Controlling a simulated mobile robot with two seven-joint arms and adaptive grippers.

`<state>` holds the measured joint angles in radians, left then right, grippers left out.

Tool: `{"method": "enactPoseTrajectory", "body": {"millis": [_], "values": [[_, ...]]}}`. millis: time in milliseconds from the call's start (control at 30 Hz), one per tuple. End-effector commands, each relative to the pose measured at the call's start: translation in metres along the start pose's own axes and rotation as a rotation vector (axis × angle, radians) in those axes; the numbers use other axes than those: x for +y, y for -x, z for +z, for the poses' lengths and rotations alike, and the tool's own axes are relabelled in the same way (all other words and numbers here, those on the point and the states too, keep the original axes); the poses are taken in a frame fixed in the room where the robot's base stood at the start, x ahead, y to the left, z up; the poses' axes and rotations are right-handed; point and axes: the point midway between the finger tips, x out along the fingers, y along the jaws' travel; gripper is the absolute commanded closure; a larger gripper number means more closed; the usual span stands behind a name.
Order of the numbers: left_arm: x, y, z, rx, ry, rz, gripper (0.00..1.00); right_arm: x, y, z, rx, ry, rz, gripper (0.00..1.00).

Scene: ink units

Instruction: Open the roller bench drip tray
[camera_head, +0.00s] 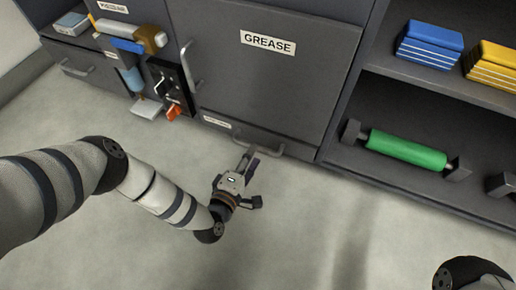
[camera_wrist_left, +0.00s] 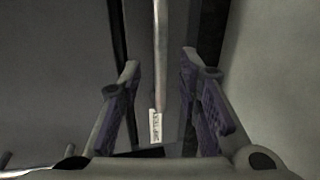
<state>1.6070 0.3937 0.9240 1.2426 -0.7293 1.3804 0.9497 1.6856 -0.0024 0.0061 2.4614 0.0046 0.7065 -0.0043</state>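The drip tray is the low dark front under the grease cabinet, with a small white label (camera_head: 216,122) and a grey bar handle (camera_head: 262,147). The label is too small to read clearly. The tray front looks flush with the cabinet. My left gripper (camera_head: 249,162) is at the handle, low over the floor, and partly hides it. In the left wrist view its fingers (camera_wrist_left: 160,95) are apart, with a light vertical bar (camera_wrist_left: 161,50), seemingly the handle, between them. A label (camera_wrist_left: 155,127) shows below the bar. I cannot tell whether a finger touches the bar. My right gripper is out of view.
The grease door (camera_head: 270,75) has a vertical handle (camera_head: 190,66) on its left. A black panel with hooks (camera_head: 170,85) stands beside it. A green roller (camera_head: 407,149) and blue (camera_head: 430,45) and yellow (camera_head: 492,66) blocks lie on right shelves. The floor (camera_head: 330,225) in front is clear.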

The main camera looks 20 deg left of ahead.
Motion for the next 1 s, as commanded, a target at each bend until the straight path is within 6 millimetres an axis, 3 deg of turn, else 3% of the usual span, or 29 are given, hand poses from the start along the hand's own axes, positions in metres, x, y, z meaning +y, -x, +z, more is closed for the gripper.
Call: {"method": "enactPoseTrajectory", "body": {"millis": [100,200,533,700,1000], "values": [[-0.001,-0.026,0.000,0.001,-0.001,0.003,0.69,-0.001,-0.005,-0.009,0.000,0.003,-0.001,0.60],[-0.001,-0.038,0.000,-0.001,-0.001,0.001,0.69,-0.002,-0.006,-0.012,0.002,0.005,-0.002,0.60],[0.000,-0.045,0.001,-0.001,-0.001,-0.001,0.69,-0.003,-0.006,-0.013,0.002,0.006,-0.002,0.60],[0.000,-0.045,0.000,-0.001,-0.001,-0.001,1.00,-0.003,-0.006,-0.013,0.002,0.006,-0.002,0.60],[-0.001,-0.042,0.000,-0.001,-0.001,-0.002,1.00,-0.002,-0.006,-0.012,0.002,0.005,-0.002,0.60]]}}
